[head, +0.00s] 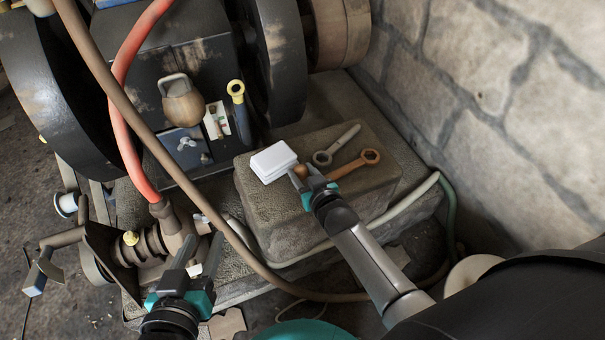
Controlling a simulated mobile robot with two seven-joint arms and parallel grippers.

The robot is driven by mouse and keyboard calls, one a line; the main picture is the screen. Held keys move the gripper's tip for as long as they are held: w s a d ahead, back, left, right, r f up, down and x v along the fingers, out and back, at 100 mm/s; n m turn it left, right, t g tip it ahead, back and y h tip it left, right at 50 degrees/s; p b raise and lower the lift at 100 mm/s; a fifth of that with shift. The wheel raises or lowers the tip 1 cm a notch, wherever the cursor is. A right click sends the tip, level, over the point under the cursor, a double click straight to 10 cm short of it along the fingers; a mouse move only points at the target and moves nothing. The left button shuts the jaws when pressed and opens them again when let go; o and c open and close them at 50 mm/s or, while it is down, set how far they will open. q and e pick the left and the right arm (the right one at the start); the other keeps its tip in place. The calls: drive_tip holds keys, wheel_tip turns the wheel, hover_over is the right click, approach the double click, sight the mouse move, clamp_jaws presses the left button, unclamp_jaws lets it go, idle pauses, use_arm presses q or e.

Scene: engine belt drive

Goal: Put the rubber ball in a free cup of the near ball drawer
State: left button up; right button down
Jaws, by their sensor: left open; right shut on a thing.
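My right gripper (299,176) is shut on a small brown round thing, which looks like the rubber ball (301,171). It is low over the stone block, just right of a white box; I cannot tell whether the ball touches the block. My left gripper (204,246) is open and empty at the lower left, beside a coiled metal part, its fingers pointing up the picture. I cannot make out a ball drawer or its cups in this view.
The white box (273,161), a grey wrench (337,145) and a rusty wrench (355,164) lie on the stone block (285,225). A brown hose (160,150) and a red hose (122,125) cross before the dark engine. A stone wall (500,90) bounds the right.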

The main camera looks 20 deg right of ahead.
idle(0.3)
drive_tip(key=shift+f, duration=0.25)
drive_tip(key=shift+c, duration=1.8)
unclamp_jaws()
drive_tip(key=shift+r, duration=0.2)
